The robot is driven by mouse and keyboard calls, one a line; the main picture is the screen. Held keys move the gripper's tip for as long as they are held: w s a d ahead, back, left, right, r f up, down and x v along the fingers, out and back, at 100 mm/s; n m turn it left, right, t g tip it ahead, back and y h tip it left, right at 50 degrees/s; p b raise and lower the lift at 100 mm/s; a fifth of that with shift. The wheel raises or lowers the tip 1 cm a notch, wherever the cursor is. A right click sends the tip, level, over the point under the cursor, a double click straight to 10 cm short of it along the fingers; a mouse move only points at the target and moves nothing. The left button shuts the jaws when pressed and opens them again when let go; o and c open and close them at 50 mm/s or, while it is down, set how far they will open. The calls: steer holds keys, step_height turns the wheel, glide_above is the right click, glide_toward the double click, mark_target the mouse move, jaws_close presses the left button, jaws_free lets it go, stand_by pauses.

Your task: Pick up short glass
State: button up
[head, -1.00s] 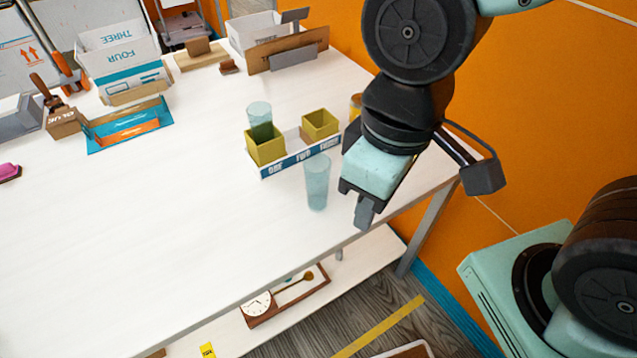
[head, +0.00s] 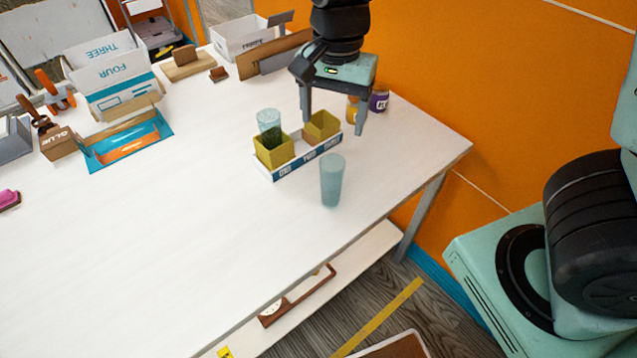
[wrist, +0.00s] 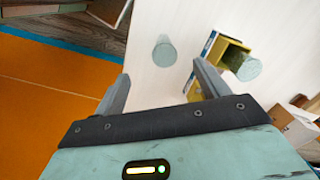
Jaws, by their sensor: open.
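A clear bluish glass (head: 332,182) stands upright on the white table in front of a small tray. I cannot tell surely which glass is shorter. My gripper (head: 334,122) is open and empty, pointing down above the tray's right end. In the wrist view, the front glass (wrist: 164,54) appears beyond the open fingers (wrist: 162,74), and the second glass (wrist: 244,66) lies to the right of them.
The labelled tray (head: 298,161) also holds a right yellow box (head: 321,127). A purple-labelled jar (head: 379,100) and an amber jar (head: 353,110) stand behind my gripper. White bins (head: 118,85) are at the back left. The table's front middle is clear.

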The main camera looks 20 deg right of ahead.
steer(key=w+m, duration=0.2)
glide_toward(332, 170)
steer(key=s+a+f, duration=0.2)
steer(key=shift+s+d+f, duration=0.1)
steer(key=shift+d+f, duration=0.05)
steer(key=shift+f, duration=1.15)
steer(key=shift+s+d+f, duration=0.1)
steer(key=shift+d+f, duration=0.1)
steer(key=shift+f, duration=1.1)
steer(key=shift+c, duration=0.3)
steer(key=c, duration=1.3)
step_height(332, 170, up, 10)
steer(key=shift+r, duration=0.1)
steer(key=shift+c, duration=0.2)
